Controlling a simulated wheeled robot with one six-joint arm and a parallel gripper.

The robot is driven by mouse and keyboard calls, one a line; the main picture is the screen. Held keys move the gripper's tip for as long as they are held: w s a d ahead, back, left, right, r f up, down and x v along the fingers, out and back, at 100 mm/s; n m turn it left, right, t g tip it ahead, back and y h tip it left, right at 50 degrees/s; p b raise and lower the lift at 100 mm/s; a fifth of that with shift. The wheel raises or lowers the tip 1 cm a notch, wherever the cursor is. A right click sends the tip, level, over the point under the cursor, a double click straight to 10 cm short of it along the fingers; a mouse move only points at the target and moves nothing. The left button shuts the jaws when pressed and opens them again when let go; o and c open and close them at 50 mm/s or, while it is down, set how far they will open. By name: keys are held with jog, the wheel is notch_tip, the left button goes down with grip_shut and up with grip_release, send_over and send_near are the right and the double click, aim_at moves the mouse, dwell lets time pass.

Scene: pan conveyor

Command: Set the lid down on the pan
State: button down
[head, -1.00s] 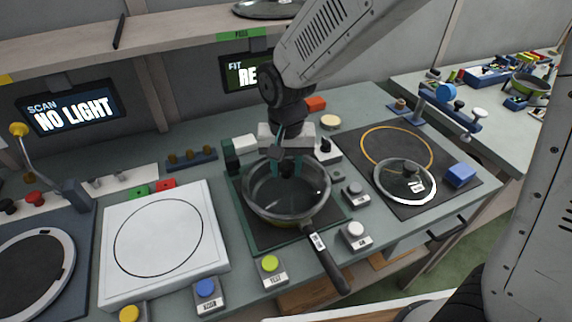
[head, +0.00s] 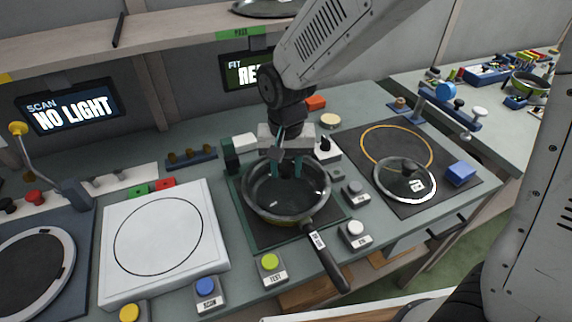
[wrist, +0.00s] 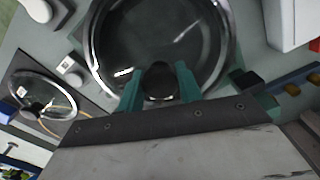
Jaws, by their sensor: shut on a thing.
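The pan (head: 332,266) sits on a dark green-edged mat, its black handle pointing to the front right. A clear glass lid (head: 300,203) with a pale rim is level over the pan's mouth; it also shows in the wrist view (wrist: 190,35). My gripper (head: 287,170) is above the pan's middle, pointing down. In the wrist view its teal fingers (wrist: 160,85) are shut on the lid's dark knob. I cannot tell whether the rim touches the pan all round. A second glass lid (head: 404,181) with a white tag lies on the dark mat at right.
Buttons stand close around the pan: a green one (head: 270,265), a white one (head: 355,230) and a grey one (head: 355,190). A white plate with a circle (head: 160,235) is at left. A blue block (head: 460,173) lies by the second lid.

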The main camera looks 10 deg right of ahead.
jog(key=shift+f, duration=0.3)
dwell(1.1)
jog(key=c, duration=0.9)
grip_release()
jog(key=shift+o, duration=0.2)
